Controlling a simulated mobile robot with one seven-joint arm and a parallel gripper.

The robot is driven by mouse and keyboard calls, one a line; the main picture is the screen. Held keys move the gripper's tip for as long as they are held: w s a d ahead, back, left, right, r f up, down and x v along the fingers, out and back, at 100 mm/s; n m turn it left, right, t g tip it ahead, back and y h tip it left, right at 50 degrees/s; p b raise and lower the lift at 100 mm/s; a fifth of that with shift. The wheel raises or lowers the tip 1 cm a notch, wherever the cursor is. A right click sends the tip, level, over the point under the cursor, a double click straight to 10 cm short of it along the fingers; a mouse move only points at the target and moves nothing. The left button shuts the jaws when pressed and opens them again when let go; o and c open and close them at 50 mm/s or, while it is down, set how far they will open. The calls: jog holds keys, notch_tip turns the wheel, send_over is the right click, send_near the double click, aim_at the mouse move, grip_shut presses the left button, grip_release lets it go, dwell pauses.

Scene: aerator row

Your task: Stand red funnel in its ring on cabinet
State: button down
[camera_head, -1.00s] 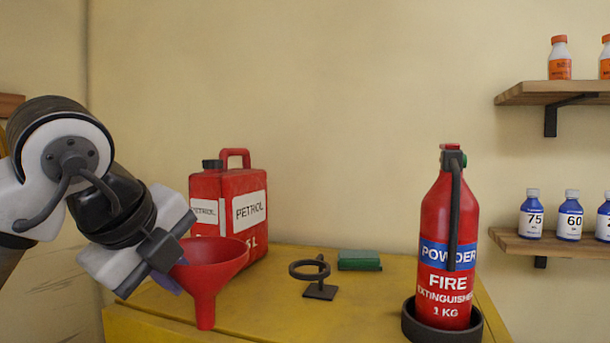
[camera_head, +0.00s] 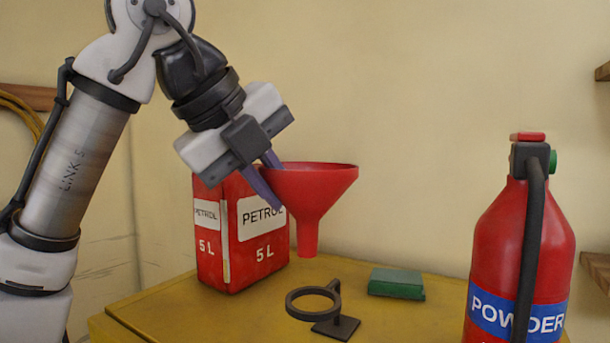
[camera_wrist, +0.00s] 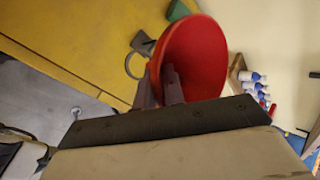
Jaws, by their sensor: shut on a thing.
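The red funnel (camera_head: 308,195) is upright, spout down, in the air above the yellow cabinet top (camera_head: 240,312). My gripper (camera_head: 268,178) is shut on the left side of its rim. The dark ring (camera_head: 313,303) on its small stand sits on the cabinet, below the funnel's spout and apart from it. In the wrist view the funnel (camera_wrist: 195,55) fills the space beyond the fingers, with the ring (camera_wrist: 136,65) to its left. The exact grip point on the rim is partly hidden by the fingers.
A red petrol can (camera_head: 245,235) stands behind and left of the funnel. A green block (camera_head: 396,283) lies right of the ring. A red fire extinguisher (camera_head: 522,260) stands at the right. Shelves with bottles (camera_wrist: 252,85) show in the wrist view.

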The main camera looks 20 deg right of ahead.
jog(key=shift+d+r, duration=0.25)
jog(key=shift+d, duration=0.2)
notch_tip(320, 180, down, 5)
jog(key=b, duration=0.6)
jog(key=shift+f+b, duration=0.2)
jog(key=shift+b, duration=0.15)
jog(key=shift+a+r+p, duration=0.1)
jog(key=shift+p, duration=0.85)
dwell(0.3)
jog(key=shift+f, duration=0.2)
notch_tip(320, 180, down, 7)
jog(key=b, duration=0.3)
jog(key=shift+b, duration=0.4)
dwell(1.5)
jog(key=c, duration=1.4)
grip_release()
jog(key=shift+r, duration=0.1)
notch_tip(320, 180, up, 9)
jog(key=p, duration=1)
